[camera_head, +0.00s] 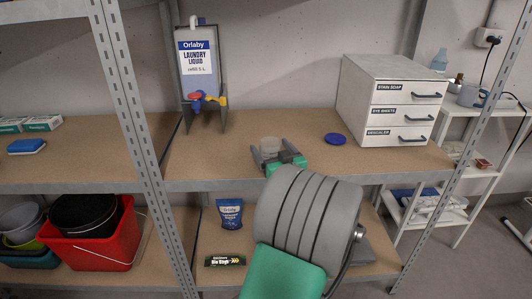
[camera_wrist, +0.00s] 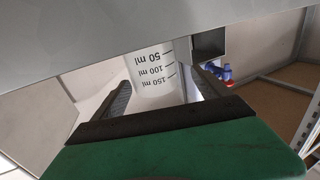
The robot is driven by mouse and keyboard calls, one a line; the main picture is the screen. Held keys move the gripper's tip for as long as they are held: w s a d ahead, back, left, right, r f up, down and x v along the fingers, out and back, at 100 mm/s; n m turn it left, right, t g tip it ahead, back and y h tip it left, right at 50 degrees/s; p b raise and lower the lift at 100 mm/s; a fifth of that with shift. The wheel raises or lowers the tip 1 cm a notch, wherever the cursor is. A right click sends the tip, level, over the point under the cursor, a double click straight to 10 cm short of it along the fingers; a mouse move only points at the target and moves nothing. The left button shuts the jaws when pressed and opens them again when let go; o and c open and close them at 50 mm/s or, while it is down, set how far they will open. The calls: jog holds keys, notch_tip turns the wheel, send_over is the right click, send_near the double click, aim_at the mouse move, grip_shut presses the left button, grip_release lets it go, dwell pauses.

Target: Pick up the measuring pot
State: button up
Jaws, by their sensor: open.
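The measuring pot (camera_head: 270,144) is a small, pale, translucent cup on the upper shelf board. In the wrist view the pot (camera_wrist: 154,66) shows its printed 50, 100 and 150 ml marks, which appear upside down. My gripper (camera_head: 273,153) is open, with its two grey fingers pointing at the pot. In the wrist view one finger lies to each side of the pot, with gaps visible. The pot's lower part is partly hidden by my gripper in the head view.
A blue round lid (camera_head: 336,139) lies right of the pot. A white drawer unit (camera_head: 390,95) stands at the right and a laundry liquid dispenser (camera_head: 198,65) at the back left. A metal shelf post (camera_head: 135,120) stands at the left. The board between dispenser and pot is clear.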

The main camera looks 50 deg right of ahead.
aim_at(266, 138)
jog(key=x, duration=0.5)
jog(key=shift+d+r, duration=0.35)
jog(key=shift+s, duration=0.1)
jog(key=shift+c, duration=0.4)
jog(key=c, duration=1.4)
